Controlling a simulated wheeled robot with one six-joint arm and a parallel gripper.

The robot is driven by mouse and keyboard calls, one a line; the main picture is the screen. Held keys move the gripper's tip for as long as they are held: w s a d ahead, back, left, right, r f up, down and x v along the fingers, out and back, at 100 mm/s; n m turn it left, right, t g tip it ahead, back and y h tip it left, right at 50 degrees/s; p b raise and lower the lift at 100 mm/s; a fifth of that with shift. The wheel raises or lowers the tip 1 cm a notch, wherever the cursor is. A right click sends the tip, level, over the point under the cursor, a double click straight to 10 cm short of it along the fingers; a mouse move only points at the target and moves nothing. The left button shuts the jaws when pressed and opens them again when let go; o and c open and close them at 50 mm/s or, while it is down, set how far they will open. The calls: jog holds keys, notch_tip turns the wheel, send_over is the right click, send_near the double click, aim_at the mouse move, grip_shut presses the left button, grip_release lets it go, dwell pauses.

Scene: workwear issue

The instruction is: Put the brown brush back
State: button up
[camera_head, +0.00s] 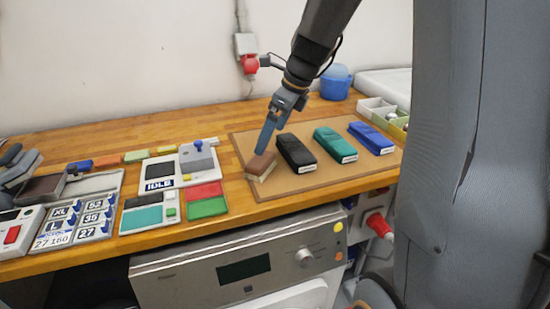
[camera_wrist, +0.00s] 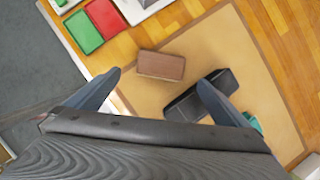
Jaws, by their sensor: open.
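The brown brush (camera_head: 261,164) lies on a tan mat (camera_head: 297,184) near its front left corner, brown top up and a pale layer below. It shows whole in the wrist view (camera_wrist: 161,66), just ahead of the fingertips and roughly between their lines. My gripper (camera_head: 264,150) is over the brush in the head view. In the wrist view, my gripper (camera_wrist: 159,80) is open with nothing between its fingers. I cannot tell whether a finger touches the brush.
Black (camera_head: 296,152), teal (camera_head: 335,145) and blue (camera_head: 371,137) labelled oblong items stand right of the brush. Red (camera_head: 203,191) and green (camera_head: 207,208) pads lie left. A white device (camera_head: 160,171), number cards (camera_head: 97,217) and a blue tub (camera_head: 336,82) share the wooden bench.

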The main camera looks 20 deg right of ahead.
jog(key=s+f+n, duration=0.1)
jog(key=s+n, duration=0.2)
jog(key=n, duration=0.1)
jog(key=s+a+f+n+g+h, duration=0.1)
jog(key=s+f+n, duration=0.1)
jog(key=s+n, duration=0.2)
jog(key=s+a+f+n, duration=0.1)
jog(key=s+f+n, duration=0.1)
jog(key=s+n, duration=0.1)
jog(key=shift+s+a+f+n+g+h, duration=0.1)
jog(key=shift+s+n+g+h, duration=0.25)
jog(key=shift+n, duration=0.45)
jog(key=s+f+n+h, duration=0.1)
jog(key=s+f+n, duration=0.3)
jog(key=s+n, duration=0.6)
jog(key=shift+a+n, duration=0.4)
jog(key=shift+n, duration=1.5)
